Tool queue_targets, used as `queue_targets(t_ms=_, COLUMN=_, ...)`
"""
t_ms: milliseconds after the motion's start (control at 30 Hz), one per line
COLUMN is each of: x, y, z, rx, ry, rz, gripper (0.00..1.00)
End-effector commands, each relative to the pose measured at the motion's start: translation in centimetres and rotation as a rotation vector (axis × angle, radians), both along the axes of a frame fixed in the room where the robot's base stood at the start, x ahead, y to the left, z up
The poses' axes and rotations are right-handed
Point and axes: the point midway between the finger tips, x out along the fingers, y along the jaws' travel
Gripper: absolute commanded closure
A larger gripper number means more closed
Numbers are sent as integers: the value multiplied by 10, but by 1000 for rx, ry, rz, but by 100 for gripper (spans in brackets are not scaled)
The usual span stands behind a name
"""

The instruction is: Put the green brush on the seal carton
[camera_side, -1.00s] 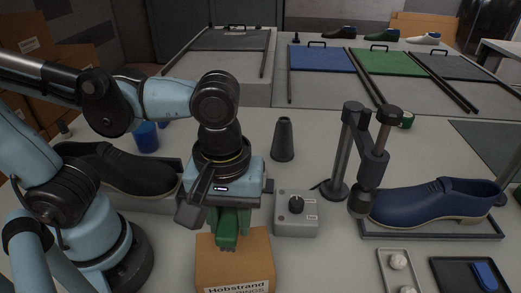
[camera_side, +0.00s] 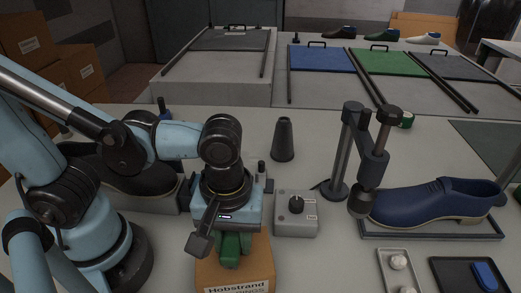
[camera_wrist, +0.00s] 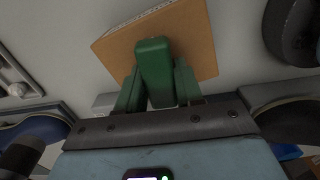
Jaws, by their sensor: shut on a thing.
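My gripper (camera_side: 231,247), with green fingers, is shut on the green brush (camera_wrist: 155,70), which shows as a green block between the fingers in the wrist view. The brush is largely hidden by the fingers in the side view. The brown cardboard carton (camera_side: 259,257), with "Hobstrand" lettering on its front, stands on the table right under the gripper. In the wrist view the brush overlaps the carton (camera_wrist: 198,40). I cannot tell whether the brush touches its top.
A grey control box with a black knob (camera_side: 296,214) stands close right of the carton. Farther right are a dark post stand (camera_side: 341,160) and a blue shoe (camera_side: 430,203). A black shoe (camera_side: 105,170) is left, partly behind my arm. A dark cone (camera_side: 283,140) stands behind.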

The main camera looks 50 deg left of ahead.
Motion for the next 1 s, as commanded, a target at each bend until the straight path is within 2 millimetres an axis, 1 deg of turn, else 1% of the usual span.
queue_targets(t_ms=67, x=0, y=0, z=-2, rx=0, ry=0, rz=0, gripper=94)
queue_targets(t_ms=100, x=0, y=0, z=-3, rx=0, ry=0, rz=0, gripper=63)
queue_targets(t_ms=267, x=0, y=0, z=-2, rx=0, ry=0, rz=0, gripper=39)
queue_targets(t_ms=533, x=0, y=0, z=-2, rx=0, ry=0, rz=0, gripper=39)
queue_targets(t_ms=667, x=0, y=0, z=1, rx=0, ry=0, rz=0, gripper=39)
queue_targets(t_ms=867, x=0, y=0, z=19, rx=0, ry=0, rz=0, gripper=39)
queue_targets(t_ms=1000, x=0, y=0, z=37, rx=0, ry=0, rz=0, gripper=39)
